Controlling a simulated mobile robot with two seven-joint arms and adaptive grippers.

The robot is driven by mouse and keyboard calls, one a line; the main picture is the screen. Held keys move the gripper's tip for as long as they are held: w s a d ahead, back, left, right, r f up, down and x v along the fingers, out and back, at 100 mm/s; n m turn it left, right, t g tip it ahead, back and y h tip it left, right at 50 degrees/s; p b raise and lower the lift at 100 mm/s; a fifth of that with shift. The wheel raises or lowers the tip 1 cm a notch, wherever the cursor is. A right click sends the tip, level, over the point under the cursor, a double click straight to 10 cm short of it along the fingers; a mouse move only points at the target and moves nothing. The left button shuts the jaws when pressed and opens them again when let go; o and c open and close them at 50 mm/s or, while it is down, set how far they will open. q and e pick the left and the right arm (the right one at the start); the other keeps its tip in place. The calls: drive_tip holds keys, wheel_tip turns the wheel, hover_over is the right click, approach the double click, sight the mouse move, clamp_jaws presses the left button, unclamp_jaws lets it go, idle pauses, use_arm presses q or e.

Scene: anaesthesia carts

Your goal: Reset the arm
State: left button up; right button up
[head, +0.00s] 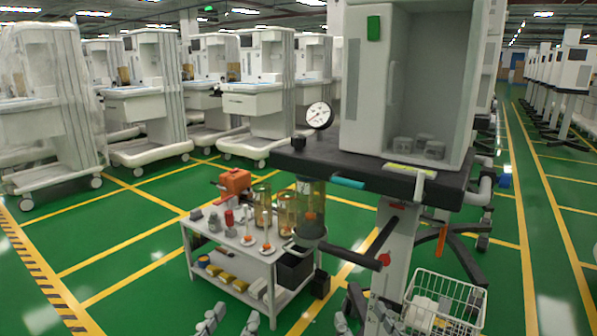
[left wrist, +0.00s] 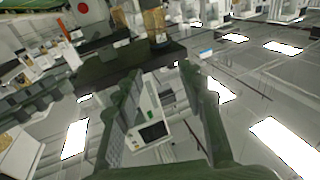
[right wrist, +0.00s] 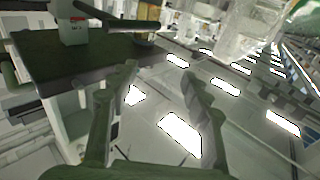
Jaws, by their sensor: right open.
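My left gripper (head: 229,323) shows at the bottom of the head view, only its fingertips in frame. In the left wrist view its two fingers (left wrist: 160,78) stand wide apart with nothing between them. My right gripper (head: 364,323) is to its right at the same height, also cut off by the bottom edge. In the right wrist view its fingers (right wrist: 158,76) are spread and empty. Both grippers are in front of the cart (head: 324,165) and low in the picture. The arms themselves are mostly out of the head view.
A white trolley (head: 265,280) with canisters and an orange box (head: 235,181) stands ahead. The cart's dark handle (head: 350,256) sticks out above the right gripper. A white wire basket (head: 444,303) is close at right. Green floor is free at left.

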use_arm(q)
drive_tip(key=s+a+f+g+y+p, duration=0.1)
drive_tip(key=a+f+g+y+p, duration=0.4)
drive_tip(key=f, duration=0.8)
use_arm(e)
drive_tip(key=s+d+f+g+h, duration=0.1)
drive_tip(key=d+f+g+h, duration=0.35)
drive_tip(key=f, duration=0.85)
use_arm(q)
drive_tip(key=s+a+f+n+g+y+p, duration=0.1)
drive_tip(key=s+a+f+g+p, duration=0.2)
drive_tip(key=s+a+f+g, duration=0.7)
drive_tip(key=s+a+f, duration=0.2)
drive_tip(key=s, duration=0.2)
drive_tip(key=shift+f+n+y+p, duration=0.3)
drive_tip(key=shift+f+n+p, duration=0.05)
drive_tip(key=shift+n, duration=0.05)
use_arm(e)
drive_tip(key=s+d+f+m+g+h, duration=0.1)
drive_tip(key=s+d+f+g+h, duration=0.1)
drive_tip(key=s+d+f+g, duration=0.8)
drive_tip(key=s+d+f, duration=0.2)
drive_tip(key=s, duration=0.2)
drive_tip(key=shift+d+f+m, duration=0.2)
drive_tip(key=shift+f+m, duration=0.1)
drive_tip(key=shift+m, duration=0.1)
